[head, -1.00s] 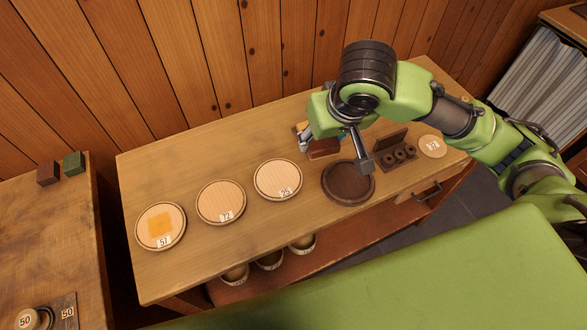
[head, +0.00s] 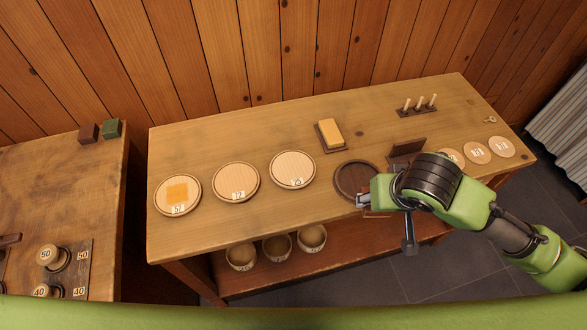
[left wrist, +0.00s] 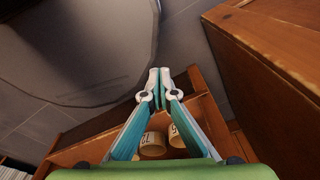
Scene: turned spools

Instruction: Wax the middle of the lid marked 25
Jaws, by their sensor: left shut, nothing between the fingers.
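The lid marked 25 (head: 292,168) is a pale round wooden disc on the bench; its middle is bare wood. Left of it are the lid marked 72 (head: 236,180), also bare, and the lid marked 57 (head: 177,195), with an orange square patch in its middle. A yellow-orange block (head: 332,133) lies on a small dark plate behind and right of lid 25. My right gripper (head: 364,199) is at the bench's front edge by a dark round tray (head: 341,178); its fingers are partly hidden. My left gripper (left wrist: 160,74) is shut and empty in the left wrist view.
Several bowls (head: 277,247) stand on the shelf under the bench. A dark upright holder (head: 408,147), pale numbered discs (head: 476,153) and a peg rack (head: 417,107) are at the right.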

